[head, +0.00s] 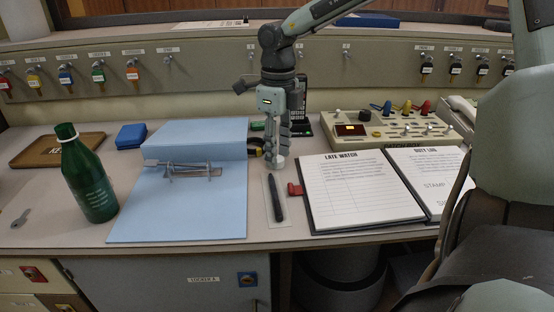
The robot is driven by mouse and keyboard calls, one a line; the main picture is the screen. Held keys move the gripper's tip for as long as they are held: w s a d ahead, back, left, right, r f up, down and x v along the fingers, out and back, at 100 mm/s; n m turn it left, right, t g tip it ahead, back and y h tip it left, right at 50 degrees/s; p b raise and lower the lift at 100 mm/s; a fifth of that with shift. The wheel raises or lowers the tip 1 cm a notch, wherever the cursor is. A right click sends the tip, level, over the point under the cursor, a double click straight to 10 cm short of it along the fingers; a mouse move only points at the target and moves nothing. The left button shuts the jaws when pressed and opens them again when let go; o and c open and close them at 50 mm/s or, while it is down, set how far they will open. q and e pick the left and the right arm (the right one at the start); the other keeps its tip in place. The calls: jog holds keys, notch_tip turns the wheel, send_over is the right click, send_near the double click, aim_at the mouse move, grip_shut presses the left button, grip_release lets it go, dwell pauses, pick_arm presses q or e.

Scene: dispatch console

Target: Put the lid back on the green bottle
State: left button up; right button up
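I cannot make out a separate lid lying on the desk. My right gripper (278,160) points down near the middle of the desk, just right of the blue folder and well to the right of the bottle. Its fingers appear edge-on, so their gap and anything between them are hidden. My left gripper is not in view.
An open blue folder (190,215) with a metal clip lies right of the bottle. A brown tray (48,151), a blue box (131,136) and a key (20,219) lie around it. A pen (276,198), an open log binder (358,190) and a console (385,130) fill the right.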

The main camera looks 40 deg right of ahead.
jog(key=shift+f, duration=0.4)
jog(key=c, duration=0.5)
jog(key=shift+r, duration=0.15)
